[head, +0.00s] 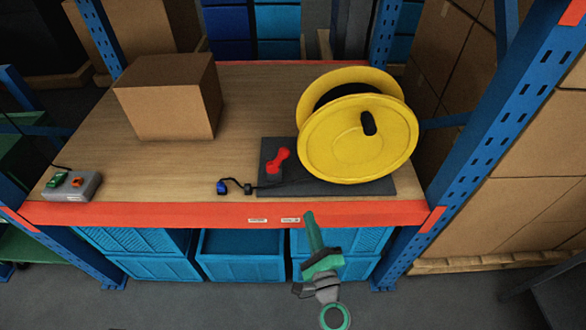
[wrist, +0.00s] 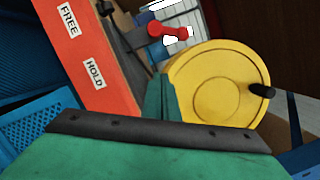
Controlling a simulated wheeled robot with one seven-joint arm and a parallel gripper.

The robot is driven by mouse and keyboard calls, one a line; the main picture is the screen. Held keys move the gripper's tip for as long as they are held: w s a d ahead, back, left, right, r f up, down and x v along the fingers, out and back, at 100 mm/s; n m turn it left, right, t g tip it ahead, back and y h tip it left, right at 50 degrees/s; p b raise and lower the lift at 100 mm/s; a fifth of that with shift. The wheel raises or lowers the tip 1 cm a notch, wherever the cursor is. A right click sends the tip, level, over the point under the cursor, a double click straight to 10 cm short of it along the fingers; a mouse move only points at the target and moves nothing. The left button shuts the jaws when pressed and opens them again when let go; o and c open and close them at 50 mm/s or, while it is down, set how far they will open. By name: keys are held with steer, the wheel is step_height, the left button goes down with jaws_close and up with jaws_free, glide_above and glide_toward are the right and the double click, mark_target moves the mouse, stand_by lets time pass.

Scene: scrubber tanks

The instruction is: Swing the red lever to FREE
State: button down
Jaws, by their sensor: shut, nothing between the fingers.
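The red lever (head: 280,160) stands on a dark plate (head: 325,187) beside the yellow reel (head: 360,140). Its arm leans up and to the right in the head view. It also shows near the top of the wrist view (wrist: 168,31), left of the reel's top. White FREE (wrist: 68,19) and HOLD (wrist: 94,73) labels sit on the orange shelf edge; in the head view they are too small to read. My gripper (head: 309,214) is shut and empty, in front of the shelf edge, below and apart from the lever. Its green fingers (wrist: 160,97) show in the wrist view.
A cardboard box (head: 170,97) stands at the back left of the wooden shelf. A grey button box (head: 72,185) sits at the front left. A black cable with a blue plug (head: 222,187) lies left of the plate. Blue crates (head: 240,262) stand below. Blue uprights (head: 490,130) flank the shelf.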

steer(key=shift+m+t+y, duration=0.5)
steer(key=shift+m+y, duration=0.1)
steer(key=w+r, duration=0.2)
steer(key=r, duration=0.1)
steer(key=shift+w+d+r, duration=0.15)
steer(key=shift+w+d, duration=0.05)
glide_toward(279, 160)
steer(key=w+d, duration=0.4)
steer(key=d, duration=0.1)
steer(key=shift+w+a+r, duration=0.4)
steer(key=shift+w+a, duration=0.15)
steer(key=shift+a, duration=0.25)
steer(key=shift+w+a+r, duration=0.45)
steer(key=shift+w+a, duration=0.1)
steer(key=shift+a, duration=0.25)
